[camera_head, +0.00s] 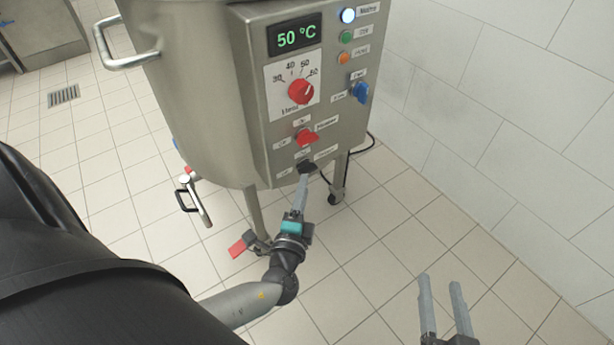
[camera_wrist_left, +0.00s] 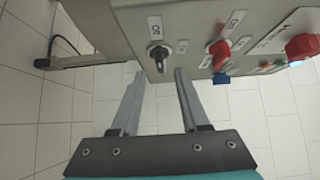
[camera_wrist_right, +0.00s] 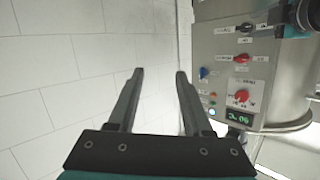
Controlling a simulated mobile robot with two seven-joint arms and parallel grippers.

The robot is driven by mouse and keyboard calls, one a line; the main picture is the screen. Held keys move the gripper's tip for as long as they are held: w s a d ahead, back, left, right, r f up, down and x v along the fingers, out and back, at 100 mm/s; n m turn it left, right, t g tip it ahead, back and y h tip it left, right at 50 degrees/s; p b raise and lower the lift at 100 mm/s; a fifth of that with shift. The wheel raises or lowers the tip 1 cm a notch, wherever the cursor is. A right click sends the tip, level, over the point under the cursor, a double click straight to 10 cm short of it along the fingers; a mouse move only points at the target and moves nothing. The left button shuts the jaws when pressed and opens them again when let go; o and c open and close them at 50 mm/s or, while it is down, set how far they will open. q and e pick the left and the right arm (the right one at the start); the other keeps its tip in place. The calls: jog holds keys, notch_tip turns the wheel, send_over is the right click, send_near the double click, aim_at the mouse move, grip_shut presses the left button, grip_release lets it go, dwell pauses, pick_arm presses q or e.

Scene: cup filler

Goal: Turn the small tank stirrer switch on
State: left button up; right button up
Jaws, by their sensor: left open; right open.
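A steel tank (camera_head: 190,90) carries a control panel (camera_head: 255,110). My left gripper (camera_head: 305,176) is open at this switch. In the left wrist view the switch lies in the gap between the fingertips (camera_wrist_left: 160,74), apparently just beyond them, with no clear contact. A red switch (camera_head: 306,138) sits just above it. My right gripper (camera_head: 440,282) is open and empty, away from the panel.
Higher on the panel are a red temperature dial (camera_head: 301,91), a blue switch (camera_head: 360,92), indicator lights (camera_head: 347,16) and a display (camera_head: 297,36) reading 50 °C. A tiled wall (camera_head: 510,100) stands at right.

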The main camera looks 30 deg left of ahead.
aim_at(308, 170)
pick_arm(q)
jog(key=shift+b+x, duration=0.5)
jog(key=shift+x, duration=2.05)
pick_arm(e)
jog(key=shift+s+a+r+m+t+y, duration=0.15)
jog(key=shift+s+a+r+t, duration=0.15)
jog(key=shift+t, duration=0.25)
jog(key=shift+s+a+r+m+t+y, duration=0.2)
jog(key=shift+r+t, duration=0.2)
jog(key=shift+t, duration=0.15)
pick_arm(q)
jog(key=shift+c, duration=0.2)
grip_shut()
